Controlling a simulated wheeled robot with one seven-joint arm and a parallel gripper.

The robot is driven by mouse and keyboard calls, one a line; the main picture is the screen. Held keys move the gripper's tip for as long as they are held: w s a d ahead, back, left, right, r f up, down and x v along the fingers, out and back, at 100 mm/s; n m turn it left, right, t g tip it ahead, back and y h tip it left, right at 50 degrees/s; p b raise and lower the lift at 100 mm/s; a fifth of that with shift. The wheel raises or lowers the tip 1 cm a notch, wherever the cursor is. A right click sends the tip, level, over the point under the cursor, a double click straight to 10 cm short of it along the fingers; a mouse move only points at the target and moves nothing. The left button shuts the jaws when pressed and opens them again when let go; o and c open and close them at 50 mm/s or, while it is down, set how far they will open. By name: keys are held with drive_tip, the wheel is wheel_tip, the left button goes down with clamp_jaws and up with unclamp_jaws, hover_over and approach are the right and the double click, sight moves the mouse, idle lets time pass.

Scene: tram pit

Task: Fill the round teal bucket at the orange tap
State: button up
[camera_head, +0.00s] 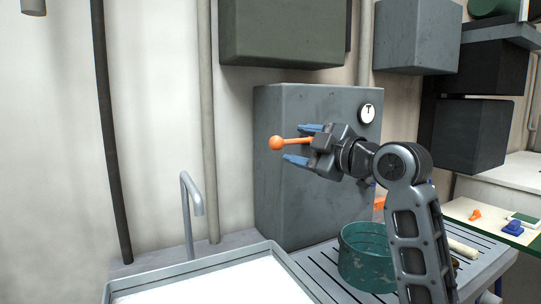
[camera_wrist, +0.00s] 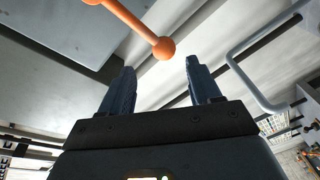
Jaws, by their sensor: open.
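The round teal bucket (camera_head: 364,262) stands upright on a slatted grey drainboard, partly hidden by my arm. I cannot tell whether water is in it. An orange lever with a ball end (camera_head: 276,143) shows in front of the grey cabinet, up and left of the bucket. My gripper (camera_head: 293,143) is open, its blue fingers pointing left, with the lever between them in the head view. In the wrist view the orange ball (camera_wrist: 163,47) appears between and beyond the fingertips (camera_wrist: 160,68); contact cannot be told.
A grey bent spout (camera_head: 189,205) stands behind the white basin (camera_head: 200,282) at the lower left. A grey cabinet (camera_head: 285,200) stands behind my gripper, with wall boxes (camera_head: 285,30) above. A side table (camera_head: 490,226) at right holds small orange and blue items.

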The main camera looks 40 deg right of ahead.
sight(282, 145)
drive_tip(key=shift+w+f, duration=0.25)
drive_tip(key=shift+f, duration=0.15)
drive_tip(key=shift+w+d+p, duration=0.2)
drive_tip(key=shift+w+p, duration=0.15)
drive_tip(key=shift+w, duration=1.6)
drive_tip(key=shift+w+d+p, duration=0.15)
drive_tip(key=shift+w+p, duration=0.15)
drive_tip(key=shift+w, duration=1.65)
drive_tip(key=shift+c, duration=0.4)
clamp_jaws()
